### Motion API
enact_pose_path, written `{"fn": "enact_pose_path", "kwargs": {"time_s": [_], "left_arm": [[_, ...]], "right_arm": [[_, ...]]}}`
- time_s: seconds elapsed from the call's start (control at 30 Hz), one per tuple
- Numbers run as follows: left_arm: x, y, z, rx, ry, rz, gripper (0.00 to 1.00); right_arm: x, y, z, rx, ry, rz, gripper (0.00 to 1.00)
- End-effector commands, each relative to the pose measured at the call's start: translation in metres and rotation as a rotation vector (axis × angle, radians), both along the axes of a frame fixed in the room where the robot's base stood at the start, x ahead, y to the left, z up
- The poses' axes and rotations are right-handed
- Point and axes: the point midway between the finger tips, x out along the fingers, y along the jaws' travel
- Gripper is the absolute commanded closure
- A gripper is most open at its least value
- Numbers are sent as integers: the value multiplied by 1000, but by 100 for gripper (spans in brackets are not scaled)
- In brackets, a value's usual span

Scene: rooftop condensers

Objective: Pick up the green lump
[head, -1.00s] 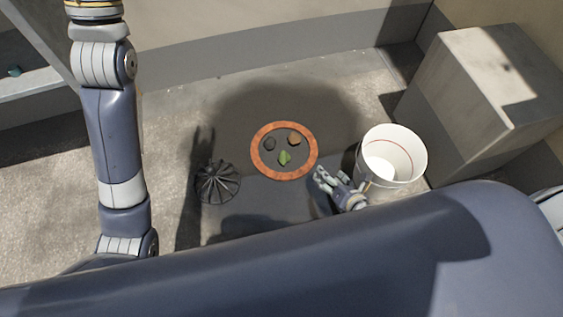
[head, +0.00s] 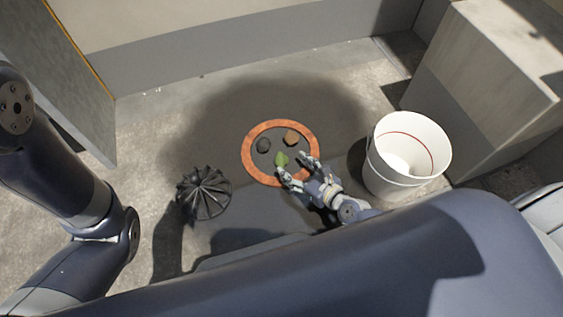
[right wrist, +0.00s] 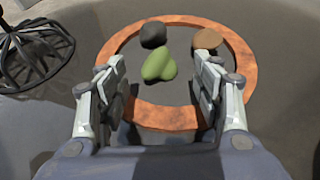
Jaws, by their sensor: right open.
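The green lump (head: 281,159) lies inside an orange-brown ring (head: 248,162) on the floor, near the ring's front side. My right gripper (head: 296,166) is open, with its fingertips over the front part of the ring, close to the lump. In the right wrist view the green lump (right wrist: 158,65) sits ahead of and between the two spread fingers (right wrist: 160,75), and nothing is between them at their tips but the lump's near side. Whether a finger touches the lump cannot be told. My left gripper is out of view.
A dark lump (head: 263,145) and a brown lump (head: 291,138) lie behind the green one inside the ring. A black wire fan-like guard (head: 204,193) is at left. A white bucket (head: 432,135) stands at right, before a grey block (head: 487,85).

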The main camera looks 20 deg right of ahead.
Motion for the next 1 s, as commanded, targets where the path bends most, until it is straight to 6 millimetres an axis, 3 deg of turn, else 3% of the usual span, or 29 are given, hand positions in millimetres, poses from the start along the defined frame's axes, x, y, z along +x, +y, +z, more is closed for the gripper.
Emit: {"fn": "enact_pose_path", "kwargs": {"time_s": [0.6,0.87,0.9,1.0], "left_arm": [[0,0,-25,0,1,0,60],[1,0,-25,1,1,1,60],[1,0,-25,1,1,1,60],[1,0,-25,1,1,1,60]], "right_arm": [[56,25,-23,2,1,-1,39],[59,25,-22,1,3,-1,39],[59,26,-22,1,3,-1,42],[59,25,-22,1,3,-1,64]]}}
